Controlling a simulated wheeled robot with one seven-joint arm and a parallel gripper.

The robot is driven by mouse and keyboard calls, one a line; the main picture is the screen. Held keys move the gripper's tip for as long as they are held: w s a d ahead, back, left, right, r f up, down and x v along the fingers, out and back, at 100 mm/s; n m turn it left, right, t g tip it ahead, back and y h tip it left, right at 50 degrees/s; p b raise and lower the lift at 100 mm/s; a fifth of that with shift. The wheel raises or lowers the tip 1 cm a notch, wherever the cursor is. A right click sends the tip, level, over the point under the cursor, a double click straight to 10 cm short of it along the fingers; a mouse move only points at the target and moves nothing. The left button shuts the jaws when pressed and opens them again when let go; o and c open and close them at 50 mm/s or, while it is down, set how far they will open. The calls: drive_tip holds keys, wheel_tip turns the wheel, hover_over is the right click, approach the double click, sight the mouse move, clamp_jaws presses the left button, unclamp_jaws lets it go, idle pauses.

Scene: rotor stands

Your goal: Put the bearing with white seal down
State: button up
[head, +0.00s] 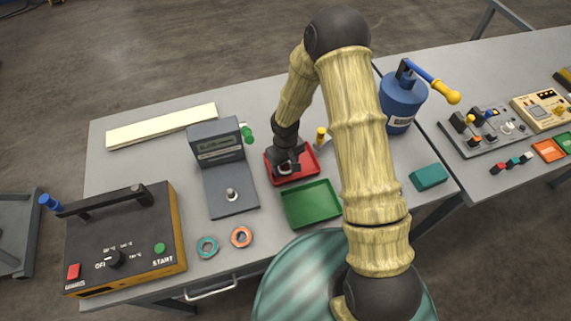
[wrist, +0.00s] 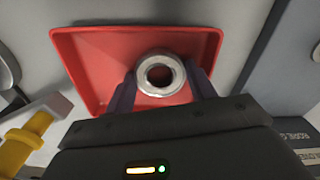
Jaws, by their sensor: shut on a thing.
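The bearing with white seal (wrist: 160,75) is a pale metal ring with a light face, seen in the wrist view. My gripper (wrist: 160,85) is shut on it, with one dark finger on each side. The bearing is over the red tray (wrist: 90,85); I cannot tell whether it touches the tray floor. In the head view my gripper (head: 287,168) is over the red tray (head: 307,174) and largely hides the bearing.
A green tray (head: 312,204) sits in front of the red one. A grey device with a display (head: 217,141) stands to the left. Teal-sealed (head: 207,247) and orange-sealed (head: 241,237) bearings lie near the front edge. A heater box (head: 125,240) and blue press (head: 402,100) flank the area.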

drive_tip(key=shift+s+d+f, duration=0.1)
drive_tip(key=shift+s+f, duration=0.15)
drive_tip(key=shift+f, duration=0.35)
drive_tip(key=o, duration=0.9)
drive_tip(key=shift+o, duration=0.5)
drive_tip(key=shift+w+r+p, duration=0.15)
drive_tip(key=shift+r+p, duration=0.4)
drive_tip(key=shift+r, duration=0.1)
wheel_tip(320, 180, up, 12)
drive_tip(key=b, duration=0.1)
drive_tip(key=shift+w+a, duration=0.2)
drive_tip(key=shift+w, duration=0.05)
